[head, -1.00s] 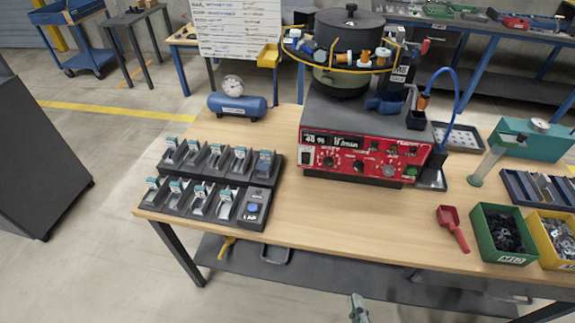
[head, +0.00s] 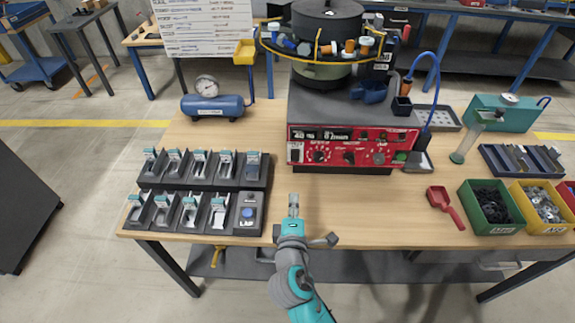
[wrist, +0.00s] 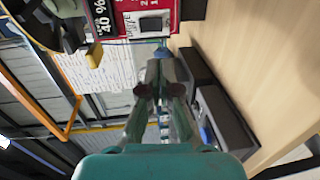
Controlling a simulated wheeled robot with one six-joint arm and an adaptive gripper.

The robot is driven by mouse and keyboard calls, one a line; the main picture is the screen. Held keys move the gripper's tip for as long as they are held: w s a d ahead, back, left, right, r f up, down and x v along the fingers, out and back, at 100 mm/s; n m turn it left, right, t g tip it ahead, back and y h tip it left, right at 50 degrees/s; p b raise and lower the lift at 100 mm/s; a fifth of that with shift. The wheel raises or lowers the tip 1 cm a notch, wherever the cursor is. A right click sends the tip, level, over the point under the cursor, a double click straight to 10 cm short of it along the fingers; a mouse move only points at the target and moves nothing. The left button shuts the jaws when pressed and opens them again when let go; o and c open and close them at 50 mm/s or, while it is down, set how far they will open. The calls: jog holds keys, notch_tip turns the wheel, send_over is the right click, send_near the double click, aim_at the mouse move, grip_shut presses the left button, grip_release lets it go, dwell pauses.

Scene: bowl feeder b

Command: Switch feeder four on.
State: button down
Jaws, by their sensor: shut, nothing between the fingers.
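A bowl feeder with a red control panel (head: 350,146) stands at the back middle of the wooden table. The red panel, with a dark rocker switch (wrist: 151,24), shows at the top of the wrist view. Two dark banks of several levers with pale teal tops, the rear bank (head: 202,185) and the front bank (head: 178,228), lie at the table's left. The front bank has a round blue button (head: 247,212) at its right end. I cannot read which position is four. My gripper (head: 294,200) is shut and empty, right of the banks and in front of the panel, touching neither.
A blue tank with a gauge (head: 212,106) stands behind the banks. A red scoop (head: 445,206), a green bin (head: 490,208) and a yellow bin (head: 541,208) are at the right. Bare tabletop (head: 370,210) lies between gripper and scoop.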

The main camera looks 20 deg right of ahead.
aim_at(295, 161)
jog(key=shift+w, duration=0.1)
jog(key=x, duration=1.4)
jog(key=shift+w+d+f, duration=0.1)
jog(key=shift+w, duration=0.1)
jog(key=shift+s, duration=0.1)
dwell(0.4)
